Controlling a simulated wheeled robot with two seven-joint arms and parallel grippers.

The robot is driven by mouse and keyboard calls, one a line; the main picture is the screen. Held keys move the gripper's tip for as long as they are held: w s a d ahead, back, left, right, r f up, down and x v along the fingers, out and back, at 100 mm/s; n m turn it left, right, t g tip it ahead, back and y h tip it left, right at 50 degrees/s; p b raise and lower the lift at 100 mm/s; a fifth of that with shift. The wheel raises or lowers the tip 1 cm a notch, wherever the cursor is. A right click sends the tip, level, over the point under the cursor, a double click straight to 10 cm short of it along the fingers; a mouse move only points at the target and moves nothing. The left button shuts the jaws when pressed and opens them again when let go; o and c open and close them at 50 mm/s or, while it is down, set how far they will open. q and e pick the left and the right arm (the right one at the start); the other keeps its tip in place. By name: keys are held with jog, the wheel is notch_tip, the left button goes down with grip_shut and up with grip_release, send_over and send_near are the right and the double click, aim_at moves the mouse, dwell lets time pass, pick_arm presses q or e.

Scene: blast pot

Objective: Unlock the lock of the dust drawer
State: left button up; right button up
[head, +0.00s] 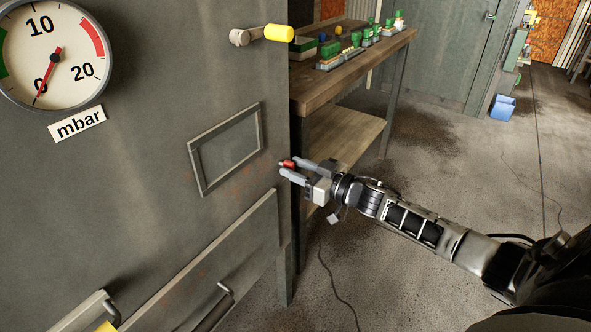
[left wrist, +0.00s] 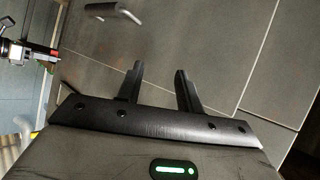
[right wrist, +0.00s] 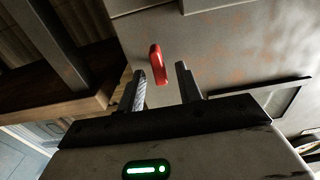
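A small red handle (head: 288,163) is at the right edge of the grey cabinet; it may be the lock. It shows in the right wrist view (right wrist: 156,63), ahead of my right gripper (right wrist: 163,84) and roughly in line with the gap between its fingers. My right gripper (head: 294,171) is open, its fingertips close to the red handle; contact cannot be told. The drawer-like lower panel (head: 185,285) has a metal handle (head: 226,290). My left gripper (left wrist: 158,78) is open and empty, facing grey panels with a metal handle (left wrist: 113,12).
A yellow-tipped lever (head: 279,33) sticks out at the cabinet's upper right. A pressure gauge (head: 52,50) is at upper left. A wooden workbench (head: 325,85) stands just behind the right gripper. A blue bin (head: 503,107) is farther back. The floor (head: 440,175) at right is mostly clear, with thin cables.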

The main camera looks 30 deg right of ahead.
jog(key=shift+w+a, duration=0.1)
jog(key=shift+w, duration=0.15)
grip_shut()
